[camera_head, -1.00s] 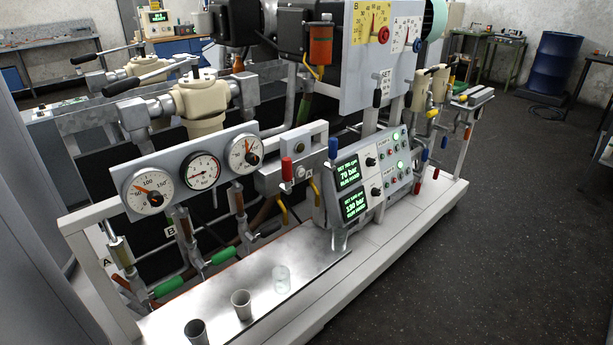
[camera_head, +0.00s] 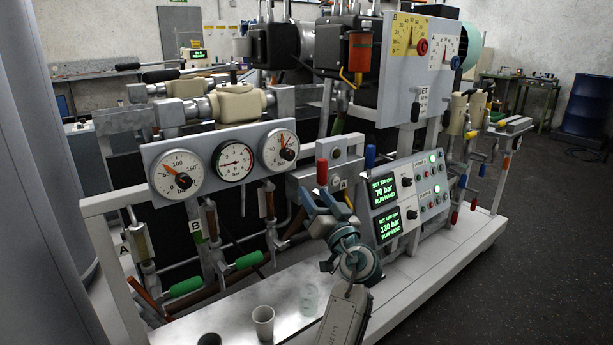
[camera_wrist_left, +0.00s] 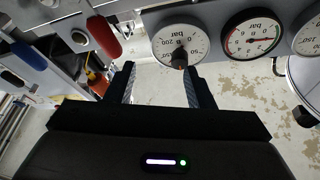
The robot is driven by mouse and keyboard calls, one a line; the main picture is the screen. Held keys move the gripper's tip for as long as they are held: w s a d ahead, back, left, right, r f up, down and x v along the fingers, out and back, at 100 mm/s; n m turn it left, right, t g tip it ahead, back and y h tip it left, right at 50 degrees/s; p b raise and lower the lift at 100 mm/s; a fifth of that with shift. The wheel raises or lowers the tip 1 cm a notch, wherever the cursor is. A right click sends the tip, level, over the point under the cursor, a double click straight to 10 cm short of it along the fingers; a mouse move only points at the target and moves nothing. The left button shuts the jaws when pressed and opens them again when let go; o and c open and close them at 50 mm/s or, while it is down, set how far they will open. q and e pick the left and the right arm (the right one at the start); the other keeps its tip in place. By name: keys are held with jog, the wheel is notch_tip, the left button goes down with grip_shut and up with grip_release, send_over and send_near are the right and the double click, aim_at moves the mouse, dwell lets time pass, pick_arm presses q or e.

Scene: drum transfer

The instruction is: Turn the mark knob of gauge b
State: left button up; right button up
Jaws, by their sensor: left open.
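Three round gauges sit on a grey panel in the head view. In the left wrist view the nearest gauge (camera_wrist_left: 164,45) looks upside down, seems to bear a letter B, and has a dark knob (camera_wrist_left: 180,60). My left gripper (camera_head: 320,198) is open and empty, below and right of that gauge in the head view. In the wrist view its fingers (camera_wrist_left: 162,85) are spread, with the knob beyond them, apparently untouched. My right gripper is out of view.
A red-handled lever (camera_head: 322,172) and a blue-handled lever (camera_head: 370,156) stand close to the gripper. The pump control panel (camera_head: 408,197) is on its right. A cup (camera_head: 263,322) and a clear glass (camera_head: 309,298) stand on the steel shelf below.

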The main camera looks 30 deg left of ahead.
aim_at(290, 157)
pick_arm(q)
jog(key=w+a+r, duration=0.1)
jog(key=a+r, duration=0.1)
jog(key=a+r+n+y+p, duration=0.1)
jog(key=a+r, duration=0.1)
jog(key=a, duration=0.1)
jog(key=w+a+r+n+g+p, duration=0.1)
jog(key=a+r, duration=0.2)
jog(key=shift+w+y, duration=0.3)
jog(key=shift+w+a, duration=0.2)
jog(key=shift+a, duration=0.15)
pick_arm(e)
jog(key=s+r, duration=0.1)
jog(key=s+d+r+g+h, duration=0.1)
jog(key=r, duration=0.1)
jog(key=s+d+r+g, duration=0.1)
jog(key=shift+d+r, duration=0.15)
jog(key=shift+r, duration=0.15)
pick_arm(q)
jog(key=shift+r, duration=0.1)
jog(key=c, duration=1)
